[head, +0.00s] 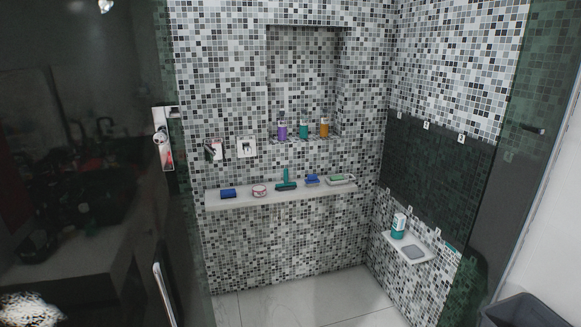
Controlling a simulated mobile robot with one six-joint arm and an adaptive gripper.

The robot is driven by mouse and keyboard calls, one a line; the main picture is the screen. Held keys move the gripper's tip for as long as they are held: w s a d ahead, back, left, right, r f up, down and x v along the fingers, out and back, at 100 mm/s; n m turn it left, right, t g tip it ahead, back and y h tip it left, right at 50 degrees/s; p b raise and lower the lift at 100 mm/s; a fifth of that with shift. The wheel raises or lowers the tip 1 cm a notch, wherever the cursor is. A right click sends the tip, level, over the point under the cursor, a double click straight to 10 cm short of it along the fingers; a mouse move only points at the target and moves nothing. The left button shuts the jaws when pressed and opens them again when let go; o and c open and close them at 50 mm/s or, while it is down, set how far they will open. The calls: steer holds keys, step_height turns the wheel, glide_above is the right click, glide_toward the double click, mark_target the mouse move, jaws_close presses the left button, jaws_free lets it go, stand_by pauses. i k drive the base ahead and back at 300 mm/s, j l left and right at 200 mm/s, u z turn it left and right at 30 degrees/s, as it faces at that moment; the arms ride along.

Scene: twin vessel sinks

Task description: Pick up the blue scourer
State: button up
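Two blue items lie on the long white ledge (280,197) along the tiled back wall. A dark blue flat block (228,193) sits near the ledge's left end and looks like a scourer. A smaller blue item (312,180) lies right of the middle; its exact shape is too small to tell. I cannot be certain which is the blue scourer. My gripper is not in view.
On the ledge are a pink round item (260,190), a green squeegee (286,181) and a soap dish (341,179). Bottles, including a purple one (282,131), stand in the niche. A glass door with a handle (164,293) is at left. The floor (300,304) is clear.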

mark_target(230, 194)
steer(key=i+u, duration=0.2)
steer(key=i, duration=0.3)
steer(key=i+l+u, duration=0.2)
steer(key=i, duration=0.25)
steer(key=i+l+u, duration=0.25)
steer(key=i, duration=0.25)
steer(key=i+l+u, duration=0.2)
steer(key=i, duration=0.25)
steer(key=i+j+z, duration=0.35)
steer(key=i+j, duration=1.45)
steer(key=j, duration=0.1)
